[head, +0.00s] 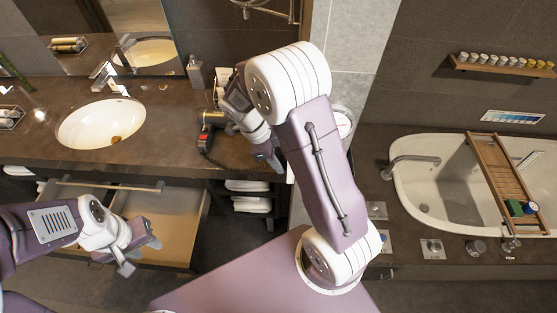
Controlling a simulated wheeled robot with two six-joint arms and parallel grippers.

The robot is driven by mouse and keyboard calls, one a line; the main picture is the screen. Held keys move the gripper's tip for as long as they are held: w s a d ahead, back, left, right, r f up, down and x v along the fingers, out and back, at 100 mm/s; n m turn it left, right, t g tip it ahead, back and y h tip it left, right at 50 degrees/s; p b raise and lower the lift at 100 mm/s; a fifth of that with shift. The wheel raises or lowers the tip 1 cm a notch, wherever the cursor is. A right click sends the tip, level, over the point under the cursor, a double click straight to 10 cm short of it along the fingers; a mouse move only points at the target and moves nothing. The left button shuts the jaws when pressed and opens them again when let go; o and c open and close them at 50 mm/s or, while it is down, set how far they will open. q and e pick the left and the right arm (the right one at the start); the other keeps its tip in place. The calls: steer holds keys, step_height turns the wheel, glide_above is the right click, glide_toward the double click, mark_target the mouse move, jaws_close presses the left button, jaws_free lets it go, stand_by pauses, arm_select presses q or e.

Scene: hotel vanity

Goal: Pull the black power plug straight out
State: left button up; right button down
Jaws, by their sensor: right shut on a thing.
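My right gripper (272,158) is at the right end of the dark vanity counter (180,150), pointing down beside its edge. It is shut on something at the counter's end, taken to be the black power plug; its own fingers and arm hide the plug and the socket. A dark hair dryer (206,134) with a red and yellow part lies on the counter to the left of that gripper. A dark cord seems to run from it towards the gripper. My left gripper (141,256) is open and empty, low in front of the vanity.
A white sink (101,124) with a faucet is set in the counter. An open drawer (160,225) is below, near my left gripper. Folded towels (250,204) lie on a shelf under the counter. A bathtub (445,190) with a wooden tray (500,180) is at the right.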

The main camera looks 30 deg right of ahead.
steer(key=shift+w+a, duration=0.1)
steer(key=shift+w+a+p, duration=0.1)
steer(key=shift+w+a, duration=0.35)
steer(key=shift+a, duration=0.25)
steer(key=shift+w+a+p, duration=0.1)
steer(key=shift+w+a, duration=0.3)
steer(key=shift+a, duration=0.35)
steer(key=shift+w+a+p, duration=0.1)
steer(key=shift+w+a, duration=0.35)
steer(key=shift+a, duration=0.25)
steer(key=p+v, duration=0.7)
steer(key=v, duration=0.2)
steer(key=shift+s+d+r, duration=0.15)
steer(key=shift+d, duration=0.1)
